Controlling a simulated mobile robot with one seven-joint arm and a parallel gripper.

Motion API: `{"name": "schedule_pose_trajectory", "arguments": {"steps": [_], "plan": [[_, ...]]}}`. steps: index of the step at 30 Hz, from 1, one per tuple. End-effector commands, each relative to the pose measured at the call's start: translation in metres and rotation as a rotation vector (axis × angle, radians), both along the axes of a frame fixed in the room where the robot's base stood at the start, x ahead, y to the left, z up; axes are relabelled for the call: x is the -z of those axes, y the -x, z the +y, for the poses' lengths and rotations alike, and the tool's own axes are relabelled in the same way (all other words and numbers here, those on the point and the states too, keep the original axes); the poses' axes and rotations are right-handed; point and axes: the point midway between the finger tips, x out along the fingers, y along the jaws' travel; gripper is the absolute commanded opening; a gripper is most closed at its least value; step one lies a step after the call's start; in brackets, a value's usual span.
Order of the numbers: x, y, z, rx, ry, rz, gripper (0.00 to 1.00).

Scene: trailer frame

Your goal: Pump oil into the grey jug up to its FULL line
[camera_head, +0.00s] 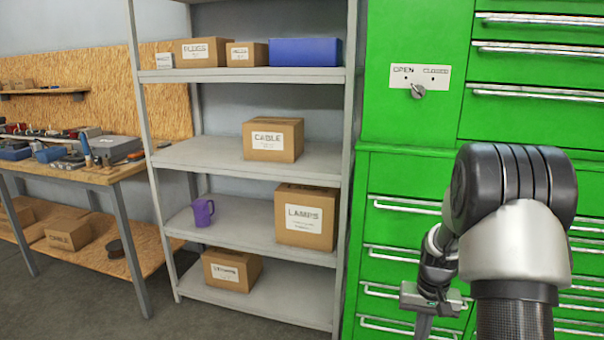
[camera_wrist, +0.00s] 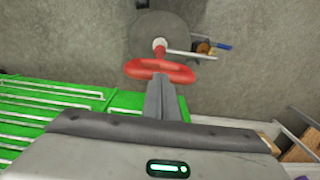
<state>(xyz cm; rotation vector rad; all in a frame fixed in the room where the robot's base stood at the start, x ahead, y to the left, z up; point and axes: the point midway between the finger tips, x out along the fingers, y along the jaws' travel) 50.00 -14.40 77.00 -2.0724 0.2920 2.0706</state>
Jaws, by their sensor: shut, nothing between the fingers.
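A dark grey round drum top (camera_wrist: 142,38) shows from above in the wrist view. A red loop-shaped pump handle (camera_wrist: 182,71) and a pale spout (camera_wrist: 190,54) pointing right are on it. My gripper (camera_wrist: 162,80) is shut and empty, its fingertips close to the red handle in the picture; I cannot tell if they touch. In the head view my gripper (camera_head: 423,328) hangs pointing down in front of the green cabinet. A small brown and dark object (camera_wrist: 203,47) with a blue part lies near the spout's end; I cannot tell what it is. No grey jug is recognisable.
A green drawer cabinet (camera_head: 402,130) with an OPEN/CLOSED knob (camera_head: 418,91) stands right. Grey shelves (camera_head: 190,153) hold cardboard boxes, a blue bin (camera_head: 305,51) and a purple jug (camera_head: 203,213). A workbench (camera_head: 100,176) with tools is at left. Floor (camera_head: 75,310) before it is clear.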

Motion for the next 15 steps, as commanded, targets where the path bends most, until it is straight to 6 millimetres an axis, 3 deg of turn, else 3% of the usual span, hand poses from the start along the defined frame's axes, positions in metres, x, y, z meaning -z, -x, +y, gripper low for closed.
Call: {"name": "schedule_pose_trajectory", "arguments": {"steps": [15], "plan": [[0.0086,0.0004,0.0001,0.0,0.0,0.001,0.0]]}}
